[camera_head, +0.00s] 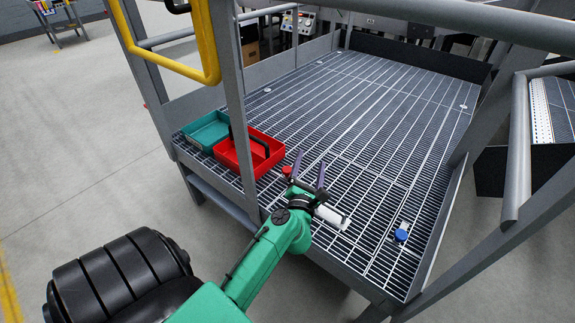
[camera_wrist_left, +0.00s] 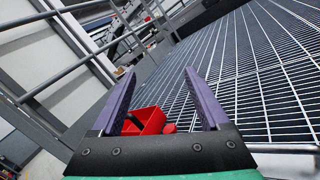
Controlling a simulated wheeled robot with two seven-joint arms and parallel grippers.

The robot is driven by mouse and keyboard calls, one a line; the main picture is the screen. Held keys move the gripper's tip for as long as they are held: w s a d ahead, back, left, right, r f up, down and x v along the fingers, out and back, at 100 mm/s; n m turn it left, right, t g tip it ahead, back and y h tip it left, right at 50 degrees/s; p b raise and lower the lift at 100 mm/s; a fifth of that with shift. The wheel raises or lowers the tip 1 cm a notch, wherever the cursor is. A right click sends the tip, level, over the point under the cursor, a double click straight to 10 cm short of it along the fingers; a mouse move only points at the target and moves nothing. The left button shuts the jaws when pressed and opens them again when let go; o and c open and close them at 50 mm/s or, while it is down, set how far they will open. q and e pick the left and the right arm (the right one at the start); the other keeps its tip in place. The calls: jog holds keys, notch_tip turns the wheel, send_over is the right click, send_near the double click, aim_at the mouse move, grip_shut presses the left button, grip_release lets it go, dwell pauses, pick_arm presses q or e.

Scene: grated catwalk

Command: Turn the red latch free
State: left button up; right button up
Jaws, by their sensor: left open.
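A small red piece (camera_head: 287,170), perhaps the red latch, shows just beside my left gripper (camera_head: 309,170), near the front corner of the red tray. A small red piece (camera_wrist_left: 169,128) also shows in the left wrist view, low between the fingers. My left gripper (camera_wrist_left: 157,74) is open, its two purple fingers spread with nothing held. It is above the grating. Whether the red piece touches the gripper or grating is unclear, as the gripper partly hides that spot. My right gripper is not in view.
A red tray (camera_head: 227,157) with a black handle and a teal tray (camera_head: 194,137) stand at the grating's left edge. A blue-topped white piece (camera_head: 401,234) lies at the front right. A grey post and railings border the grating (camera_head: 370,110), whose middle is clear.

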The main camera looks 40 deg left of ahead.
pick_arm(q)
jog(key=s+a+f+n+g+y, duration=0.1)
jog(key=a+f+n+g+y, duration=0.1)
jog(key=a+f+n+g, duration=0.25)
jog(key=n+g+h, duration=0.1)
jog(key=n+g, duration=0.2)
jog(key=n, duration=0.3)
send_near(287, 171)
jog(key=shift+m, duration=0.35)
jog(key=b+x, duration=0.2)
jog(key=x, duration=0.2)
jog(key=shift+w, duration=0.15)
jog(key=b+x, duration=0.2)
jog(key=x, duration=0.2)
jog(key=shift+w+a+f, duration=0.2)
jog(key=shift+w, duration=0.05)
jog(key=shift+w+a, duration=0.15)
jog(key=shift+a, duration=0.05)
grip_shut()
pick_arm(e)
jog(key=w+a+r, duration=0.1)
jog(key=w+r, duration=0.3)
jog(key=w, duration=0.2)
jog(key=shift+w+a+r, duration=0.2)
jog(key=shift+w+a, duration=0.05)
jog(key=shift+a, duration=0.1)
